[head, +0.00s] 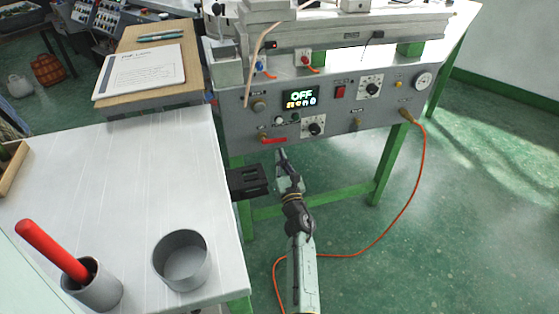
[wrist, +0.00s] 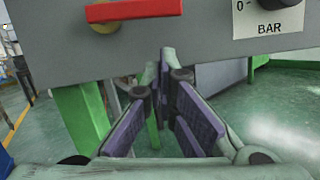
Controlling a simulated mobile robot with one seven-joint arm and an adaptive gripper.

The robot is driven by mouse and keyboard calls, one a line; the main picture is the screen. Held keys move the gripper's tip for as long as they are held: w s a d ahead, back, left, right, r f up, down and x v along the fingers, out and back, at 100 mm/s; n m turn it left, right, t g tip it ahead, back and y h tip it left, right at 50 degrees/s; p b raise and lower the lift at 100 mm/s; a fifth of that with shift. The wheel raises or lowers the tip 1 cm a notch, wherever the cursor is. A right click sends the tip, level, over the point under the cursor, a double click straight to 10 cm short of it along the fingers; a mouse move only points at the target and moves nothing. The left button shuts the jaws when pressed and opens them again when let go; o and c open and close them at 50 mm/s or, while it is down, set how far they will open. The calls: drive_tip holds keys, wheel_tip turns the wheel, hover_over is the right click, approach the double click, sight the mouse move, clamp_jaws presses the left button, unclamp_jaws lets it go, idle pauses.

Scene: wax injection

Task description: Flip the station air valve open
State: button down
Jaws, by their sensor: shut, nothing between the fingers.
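The station air valve has a red lever handle (head: 273,140) low on the front of the grey control panel. The lever lies level, reaching right from its brass body (head: 262,134). In the wrist view the red lever (wrist: 135,10) crosses the top, with brass showing behind it. My gripper (head: 281,153) is just below the lever in the head view, by the panel's lower edge. In the wrist view my gripper (wrist: 163,60) has its fingers together and empty, with the tips below and right of the lever. I see no contact with the lever.
The panel carries a lit OFF display (head: 301,97), a BAR dial (head: 314,126) and a gauge (head: 423,80). An orange hose (head: 420,160) hangs at right. A black bracket (head: 247,181) sits left of my gripper. A white table (head: 130,190) holds cups.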

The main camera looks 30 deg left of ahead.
drive_tip(key=s+d+f+n, duration=0.1)
drive_tip(key=s+d+f, duration=0.3)
drive_tip(key=s+d, duration=0.3)
drive_tip(key=w+a+r+p, duration=0.3)
drive_tip(key=w+a+r, duration=0.3)
drive_tip(key=a, duration=0.1)
drive_tip(key=shift+w, duration=0.35)
idle(0.4)
drive_tip(key=shift+w+d+r+n+g+y, duration=0.1)
drive_tip(key=shift+r+n+g+y, duration=0.1)
drive_tip(key=shift+r+n, duration=0.2)
drive_tip(key=shift+w+d+r+n+g+y, duration=0.1)
drive_tip(key=shift+r+n+g, duration=0.15)
drive_tip(key=shift+n, duration=0.25)
drive_tip(key=shift+r, duration=0.1)
